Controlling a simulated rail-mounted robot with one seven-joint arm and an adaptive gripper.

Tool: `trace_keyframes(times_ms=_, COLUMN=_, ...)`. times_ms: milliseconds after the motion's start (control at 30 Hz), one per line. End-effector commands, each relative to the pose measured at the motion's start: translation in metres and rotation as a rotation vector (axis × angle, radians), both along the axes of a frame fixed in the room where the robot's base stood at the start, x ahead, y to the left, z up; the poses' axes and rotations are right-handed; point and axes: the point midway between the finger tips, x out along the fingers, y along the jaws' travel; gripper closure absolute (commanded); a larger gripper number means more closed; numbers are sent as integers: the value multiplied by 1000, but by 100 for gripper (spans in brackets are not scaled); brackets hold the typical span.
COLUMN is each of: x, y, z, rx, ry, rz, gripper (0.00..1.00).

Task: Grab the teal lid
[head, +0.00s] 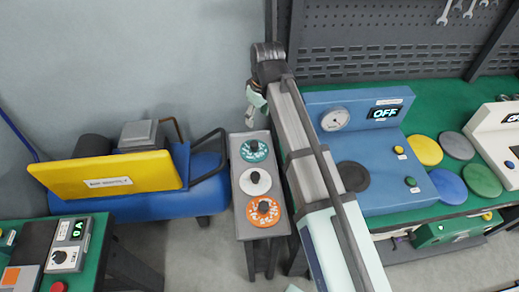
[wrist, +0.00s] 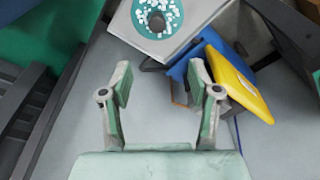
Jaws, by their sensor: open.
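The teal lid (head: 254,151) is a round, white-speckled disc with a dark knob. It lies at the far end of a narrow grey stand (head: 243,222). It also shows at the top of the wrist view (wrist: 168,10), where its upper edge is cut off. My gripper (head: 251,108) is above and behind the stand in the head view, apart from the lid and partly hidden by my arm. In the wrist view, its two fingers (wrist: 160,84) are spread with nothing between them. The lid lies beyond the fingertips there.
A white lid (head: 254,184) and an orange lid (head: 263,211) lie in line on the same stand. A blue compressor with a yellow panel (head: 100,176) is close on the left. A green bench with a blue test device (head: 395,160) is on the right.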

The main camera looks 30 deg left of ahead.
Motion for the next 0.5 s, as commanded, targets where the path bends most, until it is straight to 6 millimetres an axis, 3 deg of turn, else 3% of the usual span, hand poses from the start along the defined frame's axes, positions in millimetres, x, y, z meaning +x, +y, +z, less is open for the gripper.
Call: trace_keyframes(times_ms=500, x=2, y=11, z=-76, rx=-2, ry=2, rz=-1, gripper=39)
